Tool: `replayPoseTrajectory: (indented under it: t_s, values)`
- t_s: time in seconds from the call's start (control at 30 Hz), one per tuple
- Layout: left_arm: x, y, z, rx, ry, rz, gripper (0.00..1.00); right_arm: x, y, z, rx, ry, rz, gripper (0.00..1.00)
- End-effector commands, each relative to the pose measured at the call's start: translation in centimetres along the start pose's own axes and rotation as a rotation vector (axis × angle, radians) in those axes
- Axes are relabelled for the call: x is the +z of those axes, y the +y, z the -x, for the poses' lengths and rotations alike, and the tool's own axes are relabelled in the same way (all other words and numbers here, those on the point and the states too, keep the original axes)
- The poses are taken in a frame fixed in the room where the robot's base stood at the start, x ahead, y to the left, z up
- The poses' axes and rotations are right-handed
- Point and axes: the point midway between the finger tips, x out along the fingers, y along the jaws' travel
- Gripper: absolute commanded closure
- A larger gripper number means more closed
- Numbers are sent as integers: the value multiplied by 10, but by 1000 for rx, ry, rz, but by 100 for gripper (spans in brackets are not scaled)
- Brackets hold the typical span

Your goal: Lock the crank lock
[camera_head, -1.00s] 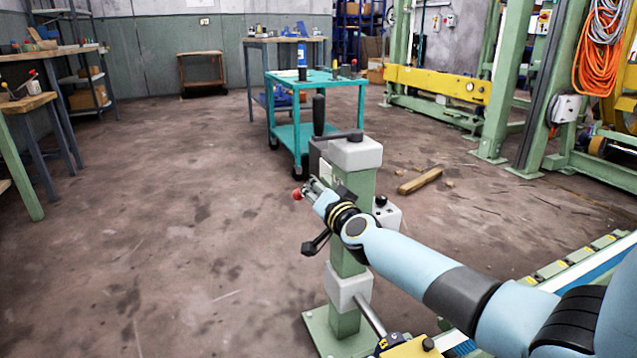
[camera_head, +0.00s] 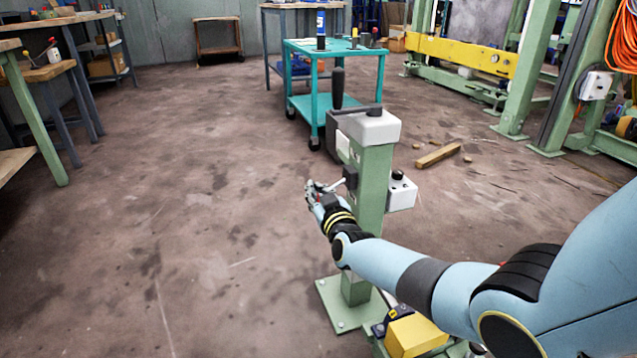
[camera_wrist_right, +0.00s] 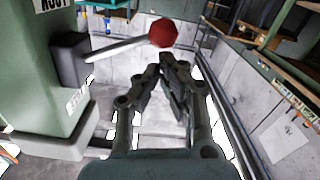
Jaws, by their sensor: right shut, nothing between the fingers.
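The crank lock shows in the right wrist view as a pale lever (camera_wrist_right: 112,49) with a red ball knob (camera_wrist_right: 163,33). It comes out of a black block (camera_wrist_right: 72,58) on the side of a green post (camera_wrist_right: 30,85). In the head view the lever (camera_head: 338,184) points left from the post (camera_head: 373,190), and I cannot make out its red knob. My right gripper (camera_head: 312,190) is left of the post beside the lever. In the wrist view its fingers (camera_wrist_right: 172,68) are shut and empty, with the tips just below the knob; I cannot tell whether they touch. My left gripper is not in view.
A crank with a black upright handle (camera_head: 338,88) sits by the post's white cap (camera_head: 370,126). A grey box (camera_head: 401,192) is fixed to the post's right side. A teal cart (camera_head: 333,50) stands behind. The floor on the left is clear.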

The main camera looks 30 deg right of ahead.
Motion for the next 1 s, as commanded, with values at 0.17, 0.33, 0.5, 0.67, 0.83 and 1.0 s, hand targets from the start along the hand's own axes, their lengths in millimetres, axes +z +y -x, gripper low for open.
replayPoseTrajectory:
  t_s: [0.17,0.33,0.5,0.67,0.83,1.0]
  values:
    - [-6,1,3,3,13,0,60,12,-2,-1,5,-2,112,100]
    - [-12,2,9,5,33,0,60,17,-2,-1,6,-1,110,100]
    - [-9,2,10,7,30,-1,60,20,-1,-1,6,1,109,100]
    - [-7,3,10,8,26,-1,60,21,-1,-2,6,1,108,100]
    - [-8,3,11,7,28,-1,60,21,-1,-2,6,1,108,100]
    - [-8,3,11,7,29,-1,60,21,-1,-1,6,1,107,100]
